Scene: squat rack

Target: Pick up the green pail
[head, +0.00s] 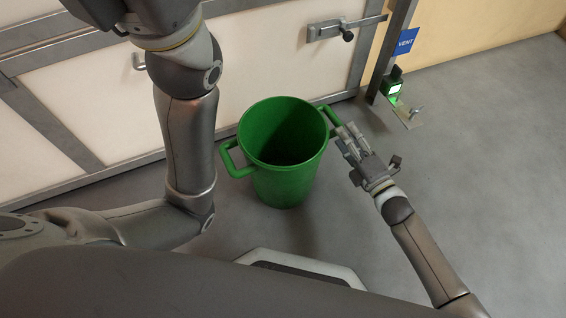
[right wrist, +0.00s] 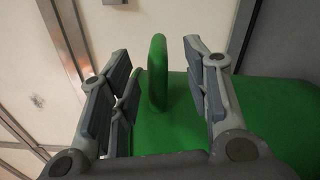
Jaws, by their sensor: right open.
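The green pail (head: 285,185) stands upright and open-topped on the floor, with a loop handle on each side. Its left handle (head: 236,160) is free. My right gripper (head: 346,138) is at its right handle (head: 333,114). In the right wrist view, the open fingers (right wrist: 162,95) stand on either side of the upright green handle (right wrist: 158,75), with gaps visible on both sides. The green pail body (right wrist: 265,120) fills the area behind and to the right. My left arm rises on the left of the head view; its gripper is out of frame.
A pale panelled wall (head: 265,60) with metal framing and a latch (head: 345,28) stands close behind the pail. A post with a blue VENT sign (head: 406,42) and a green-lit box (head: 394,87) is at the back right. Grey floor (head: 480,160) is clear to the right.

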